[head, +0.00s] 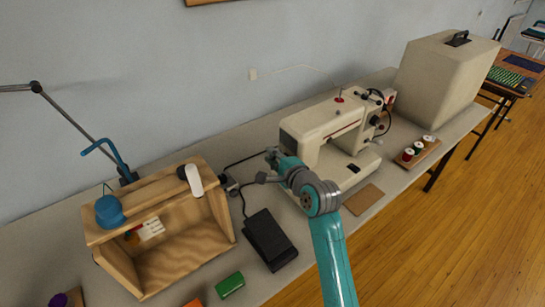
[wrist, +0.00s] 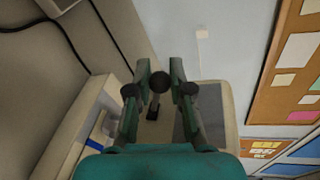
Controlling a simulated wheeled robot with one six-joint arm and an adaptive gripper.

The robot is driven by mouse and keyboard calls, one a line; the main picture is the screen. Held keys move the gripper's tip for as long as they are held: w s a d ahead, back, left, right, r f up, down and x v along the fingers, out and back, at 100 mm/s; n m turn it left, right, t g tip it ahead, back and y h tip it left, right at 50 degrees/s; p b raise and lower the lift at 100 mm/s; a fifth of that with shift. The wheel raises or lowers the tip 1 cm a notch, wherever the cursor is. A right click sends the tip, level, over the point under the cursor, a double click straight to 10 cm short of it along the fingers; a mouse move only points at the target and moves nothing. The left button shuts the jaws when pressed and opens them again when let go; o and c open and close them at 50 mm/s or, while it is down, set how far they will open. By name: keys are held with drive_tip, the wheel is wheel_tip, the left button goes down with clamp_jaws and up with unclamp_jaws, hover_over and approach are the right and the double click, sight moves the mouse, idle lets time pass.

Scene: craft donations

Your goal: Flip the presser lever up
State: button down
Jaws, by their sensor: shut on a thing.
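The cream sewing machine (head: 318,122) stands on the long table, its head end toward the left. My gripper (head: 272,157) is at the left end of the machine, by its head. In the wrist view my gripper (wrist: 159,92) has its two dark-tipped fingers on either side of a small dark round knob, taken as the presser lever (wrist: 159,81). The gripper is shut on it, though contact at the fingertips is hard to see. A dark stem (wrist: 153,111) shows below the knob against the cream machine body (wrist: 229,112). In the head view the lever is hidden by the gripper.
A black foot pedal (head: 268,240) and a wooden box (head: 185,258) lie left of my arm. A brown mat (head: 363,199) and a thread-spool rack (head: 417,153) are to the right. A large beige cover (head: 443,78) stands behind the rack.

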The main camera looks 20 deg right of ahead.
drive_tip(key=c, duration=1)
unclamp_jaws()
drive_tip(key=v, duration=1.2)
drive_tip(key=shift+f, duration=0.1)
